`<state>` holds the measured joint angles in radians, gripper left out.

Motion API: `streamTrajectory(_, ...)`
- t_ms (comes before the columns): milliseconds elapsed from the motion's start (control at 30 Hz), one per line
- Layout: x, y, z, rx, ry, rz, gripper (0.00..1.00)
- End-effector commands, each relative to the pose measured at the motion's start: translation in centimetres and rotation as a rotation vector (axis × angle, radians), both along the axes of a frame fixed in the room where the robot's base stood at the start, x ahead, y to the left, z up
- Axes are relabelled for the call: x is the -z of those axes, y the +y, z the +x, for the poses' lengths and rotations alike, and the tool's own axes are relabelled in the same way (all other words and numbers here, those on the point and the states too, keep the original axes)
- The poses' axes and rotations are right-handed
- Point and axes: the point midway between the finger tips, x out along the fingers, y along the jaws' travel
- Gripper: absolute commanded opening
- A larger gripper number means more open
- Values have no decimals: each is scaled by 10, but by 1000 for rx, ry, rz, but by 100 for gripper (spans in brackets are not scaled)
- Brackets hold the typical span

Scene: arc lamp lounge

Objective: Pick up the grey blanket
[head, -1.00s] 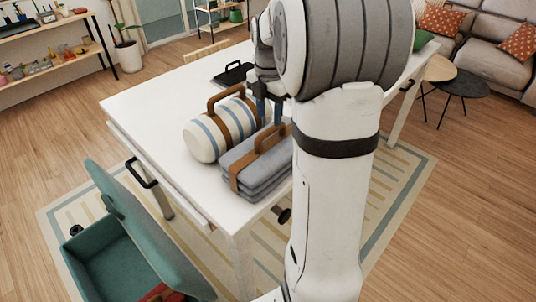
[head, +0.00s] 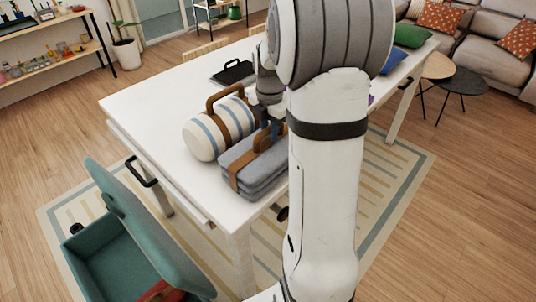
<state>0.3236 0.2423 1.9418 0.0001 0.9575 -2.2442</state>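The grey blanket (head: 237,161) is folded in a stack on the near edge of the white table (head: 150,97). A brown strap wraps it, with a brown handle on top. My gripper (head: 268,132) points down at that handle, its fingertips low beside it or around it. My arm hides part of the gripper and the blanket's right end, so I cannot tell whether the fingers are shut on the handle.
A cream and blue striped roll (head: 205,138) with a brown handle lies just behind the blanket. A dark flat item (head: 233,72) with a handle lies farther back. A teal open box (head: 98,262) stands on the floor at lower left. The table's left part is clear.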

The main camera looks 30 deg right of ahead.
Motion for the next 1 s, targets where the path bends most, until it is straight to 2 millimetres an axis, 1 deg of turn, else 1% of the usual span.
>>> streamTrajectory(33,0,0,0,0,0,0,18)
streamTrajectory(200,0,0,0,1,0,0,4)
streamTrajectory(267,0,0,0,1,0,0,0)
streamTrajectory(1000,0,-1,-1,2,1,0,0)
